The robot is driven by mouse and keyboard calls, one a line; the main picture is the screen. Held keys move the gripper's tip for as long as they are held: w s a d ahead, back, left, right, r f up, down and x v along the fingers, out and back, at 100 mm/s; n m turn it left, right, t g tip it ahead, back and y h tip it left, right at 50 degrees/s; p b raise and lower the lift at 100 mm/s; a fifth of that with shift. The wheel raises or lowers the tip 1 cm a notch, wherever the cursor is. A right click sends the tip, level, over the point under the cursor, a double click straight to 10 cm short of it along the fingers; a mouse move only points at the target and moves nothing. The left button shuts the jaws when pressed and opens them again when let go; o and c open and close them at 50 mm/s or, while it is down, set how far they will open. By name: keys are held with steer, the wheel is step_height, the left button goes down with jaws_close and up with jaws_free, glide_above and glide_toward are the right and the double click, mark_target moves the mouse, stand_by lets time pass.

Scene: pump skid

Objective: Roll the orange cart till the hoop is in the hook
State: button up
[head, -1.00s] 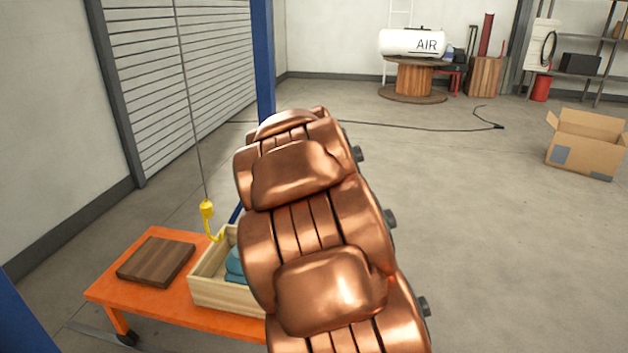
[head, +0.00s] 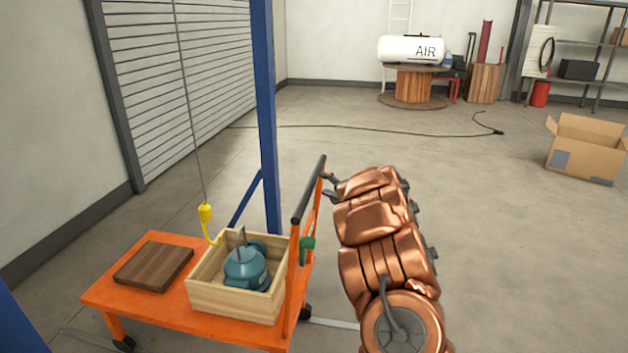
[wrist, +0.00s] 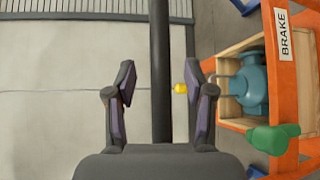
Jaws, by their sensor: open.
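The orange cart (head: 150,310) stands at the lower left in the head view, with a dark push bar (head: 309,190) at its right end. On it, a wooden crate (head: 235,303) holds a teal pump (head: 245,272) with a grey hoop (head: 241,238) upright on top. The yellow hook (head: 206,222) hangs from a cable, left of the hoop and apart from it. My gripper (head: 329,187) is open beside the bar. In the wrist view, the bar (wrist: 161,50) runs between the open fingers (wrist: 162,98); contact cannot be told. The hook (wrist: 180,88) shows beyond it.
A green brake handle (head: 307,250) sits on the cart's end frame, below a BRAKE label (wrist: 283,34); its setting is unclear. A dark wooden block (head: 153,264) lies on the cart's left part. A blue post (head: 265,120) stands behind. Floor to the right is open, with a cardboard box (head: 583,150).

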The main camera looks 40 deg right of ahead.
mark_target(314, 178)
steer(key=shift+p+x, duration=0.9)
steer(key=shift+x, duration=2.8)
jaws_close()
